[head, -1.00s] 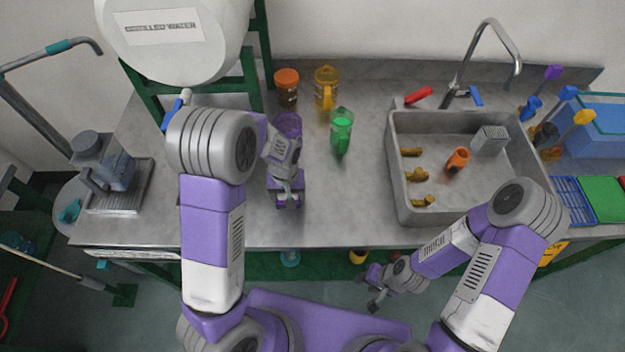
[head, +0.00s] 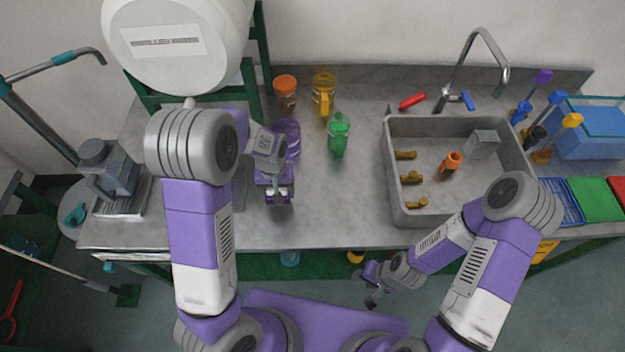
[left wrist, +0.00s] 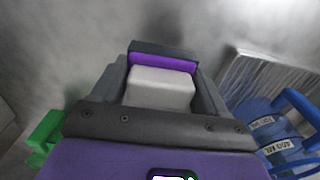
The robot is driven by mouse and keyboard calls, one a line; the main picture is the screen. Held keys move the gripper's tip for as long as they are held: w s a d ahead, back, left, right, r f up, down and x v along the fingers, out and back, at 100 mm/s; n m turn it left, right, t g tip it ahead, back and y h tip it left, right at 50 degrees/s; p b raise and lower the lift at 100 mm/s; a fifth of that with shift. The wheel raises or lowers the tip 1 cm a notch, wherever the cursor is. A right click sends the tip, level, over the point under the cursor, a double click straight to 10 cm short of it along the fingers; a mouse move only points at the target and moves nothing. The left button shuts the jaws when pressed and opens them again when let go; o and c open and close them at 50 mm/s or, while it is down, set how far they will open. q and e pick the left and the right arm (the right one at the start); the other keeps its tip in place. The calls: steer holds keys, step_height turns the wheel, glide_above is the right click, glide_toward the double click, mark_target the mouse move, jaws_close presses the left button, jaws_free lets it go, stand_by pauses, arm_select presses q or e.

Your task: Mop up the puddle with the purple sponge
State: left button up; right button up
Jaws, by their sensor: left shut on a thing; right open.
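My left gripper (head: 278,196) is low over the counter (head: 325,205), in front of the purple jug (head: 290,135). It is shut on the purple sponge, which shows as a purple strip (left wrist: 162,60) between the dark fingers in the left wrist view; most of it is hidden. I cannot tell whether the sponge touches the counter. I cannot make out a clear puddle edge; a darker patch (left wrist: 172,22) shows on the grey surface in the left wrist view. My right gripper (head: 371,300) is open and empty, below the counter's front edge.
The sink (head: 393,190) is farther right. A grey apparatus (head: 107,170) stands at left. The counter between gripper and sink is clear.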

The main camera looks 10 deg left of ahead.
arm_select(q)
steer(key=shift+r+p, duration=1.05)
steer(key=shift+r, duration=0.45)
